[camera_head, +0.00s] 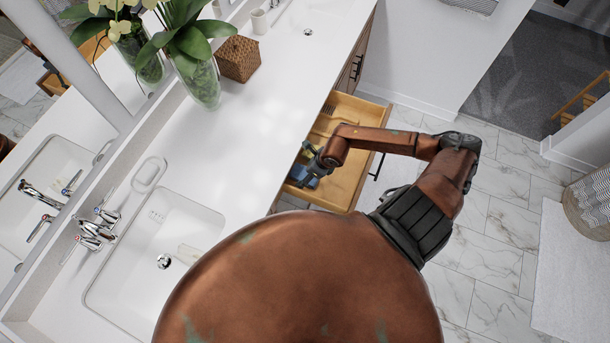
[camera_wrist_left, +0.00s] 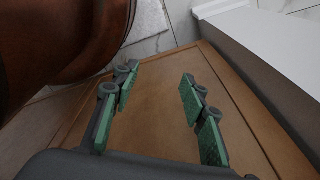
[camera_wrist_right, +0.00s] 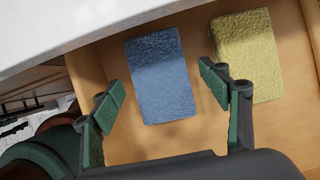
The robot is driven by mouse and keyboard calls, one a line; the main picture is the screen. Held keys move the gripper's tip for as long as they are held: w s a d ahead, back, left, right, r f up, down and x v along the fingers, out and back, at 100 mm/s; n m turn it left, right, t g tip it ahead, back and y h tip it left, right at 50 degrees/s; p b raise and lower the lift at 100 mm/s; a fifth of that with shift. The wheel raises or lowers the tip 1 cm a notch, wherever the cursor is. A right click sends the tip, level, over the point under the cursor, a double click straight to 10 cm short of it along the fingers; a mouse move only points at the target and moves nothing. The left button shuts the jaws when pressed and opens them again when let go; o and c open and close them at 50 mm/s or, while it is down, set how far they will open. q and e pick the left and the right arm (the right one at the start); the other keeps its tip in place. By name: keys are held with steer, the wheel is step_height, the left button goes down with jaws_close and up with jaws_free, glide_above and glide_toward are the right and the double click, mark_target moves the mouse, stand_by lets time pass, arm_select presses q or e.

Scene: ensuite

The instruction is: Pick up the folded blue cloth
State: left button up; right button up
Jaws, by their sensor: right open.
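The folded blue cloth (camera_wrist_right: 160,75) lies flat in an open wooden drawer (camera_head: 350,187). In the right wrist view it is a blue fuzzy rectangle. In the head view only a bit of the blue cloth (camera_head: 297,174) shows past my gripper. My right gripper (camera_wrist_right: 160,98) is open, its fingers on either side of the cloth's near end in the picture; I cannot tell its height above the cloth. In the head view my right gripper (camera_head: 313,160) is over the drawer. My left gripper (camera_wrist_left: 160,90) is open and empty, facing a brown wooden panel.
A yellow cloth (camera_wrist_right: 246,55) lies in the drawer right of the blue one. The white countertop (camera_head: 240,130) overhangs the drawer's back. A sink (camera_head: 150,250), plant vase (camera_head: 200,80) and woven box (camera_head: 238,58) are on the counter. Marble floor is open at right.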

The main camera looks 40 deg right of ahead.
steer(key=shift+f, duration=0.2)
stand_by(0.3)
steer(key=c, duration=1.3)
